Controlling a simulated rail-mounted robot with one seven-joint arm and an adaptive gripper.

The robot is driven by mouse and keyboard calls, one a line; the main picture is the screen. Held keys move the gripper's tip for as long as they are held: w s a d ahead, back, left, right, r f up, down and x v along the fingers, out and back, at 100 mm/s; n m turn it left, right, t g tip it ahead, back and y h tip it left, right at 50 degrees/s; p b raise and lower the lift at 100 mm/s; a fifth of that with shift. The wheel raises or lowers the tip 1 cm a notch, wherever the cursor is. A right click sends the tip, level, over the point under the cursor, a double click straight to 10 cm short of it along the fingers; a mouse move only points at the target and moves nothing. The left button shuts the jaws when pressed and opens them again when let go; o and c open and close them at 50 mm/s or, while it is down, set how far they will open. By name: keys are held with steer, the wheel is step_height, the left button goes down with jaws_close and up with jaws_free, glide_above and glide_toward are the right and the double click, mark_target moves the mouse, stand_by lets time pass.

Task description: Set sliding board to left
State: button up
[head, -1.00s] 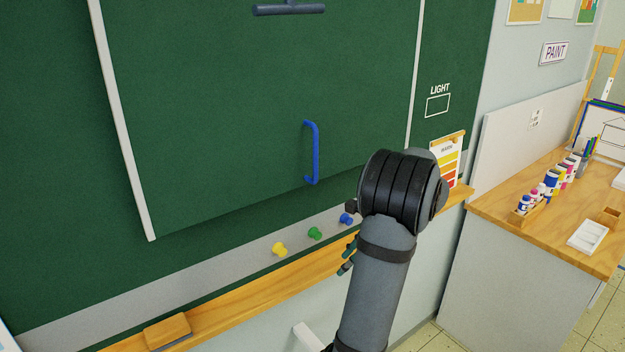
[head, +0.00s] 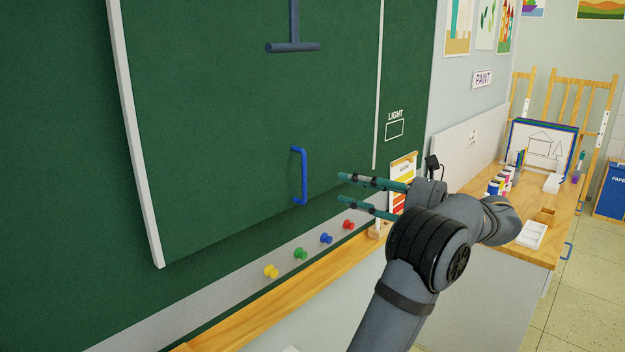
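The sliding board (head: 230,120) is a green panel with white side edges, in front of a larger green chalkboard (head: 60,170). A blue vertical handle (head: 304,176) sits on its lower right part. A dark blue T-shaped bar (head: 292,46) is higher on the panel. My gripper (head: 341,188) is to the right of the blue handle, its two teal fingers pointing left toward it. The fingers are apart with nothing between them. In the picture a clear gap shows between the fingertips and the handle; the depth between them is hard to tell.
Yellow, green, blue and red knobs (head: 300,254) line the grey strip below the board. A wooden ledge (head: 270,296) runs beneath. A colour chart (head: 403,180) stands behind my gripper. At right is a wooden counter (head: 545,248) with paints and a white tray (head: 532,234).

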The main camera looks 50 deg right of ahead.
mark_target(305, 176)
steer(key=w+p, duration=0.1)
steer(key=w, duration=0.2)
steer(key=w+p, duration=0.1)
steer(key=w, duration=0.2)
steer(key=w+a+p, duration=0.1)
steer(key=w, duration=0.2)
steer(key=shift+w+r, duration=0.15)
steer(key=shift+w+a, duration=0.1)
steer(key=shift+w, duration=0.4)
steer(key=shift+c, duration=1.2)
jaws_close()
